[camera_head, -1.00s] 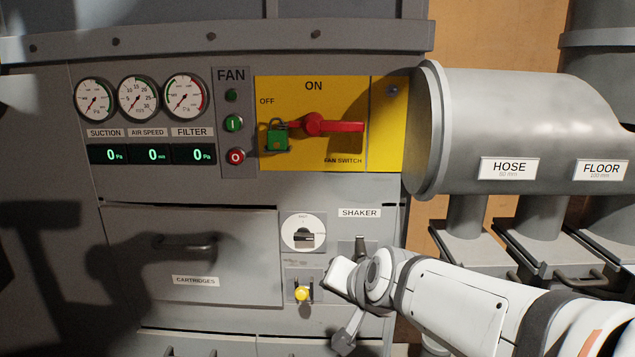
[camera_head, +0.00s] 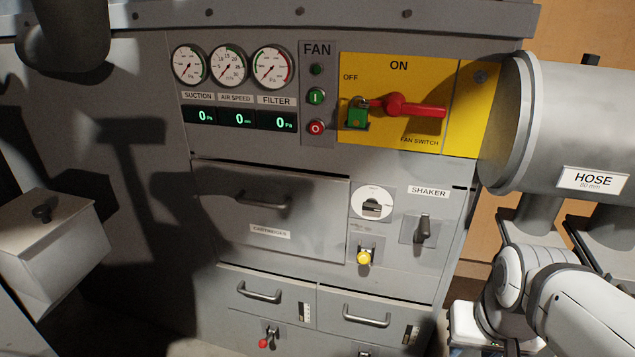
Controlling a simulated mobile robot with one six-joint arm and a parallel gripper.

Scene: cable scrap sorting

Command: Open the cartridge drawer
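The cartridge drawer (camera_head: 225,223) is a wide grey front, labelled CARTRIDGES, set in the cabinet left of the shaker controls. It appears flush with the cabinet face. Its bar handle (camera_head: 262,200) lies in shadow near the middle of the front. My arm reaches in at the lower right, well to the right of the drawer and apart from it. My gripper cannot be made out; the end of the arm runs down to the bottom edge of the picture.
A yellow latch knob (camera_head: 364,258) and a round dial (camera_head: 371,203) sit right of the drawer, with the shaker lever (camera_head: 423,229) beyond. Two smaller drawers with handles (camera_head: 259,292) are below. A grey box (camera_head: 50,245) stands at left. The hose duct (camera_head: 570,120) juts out at right.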

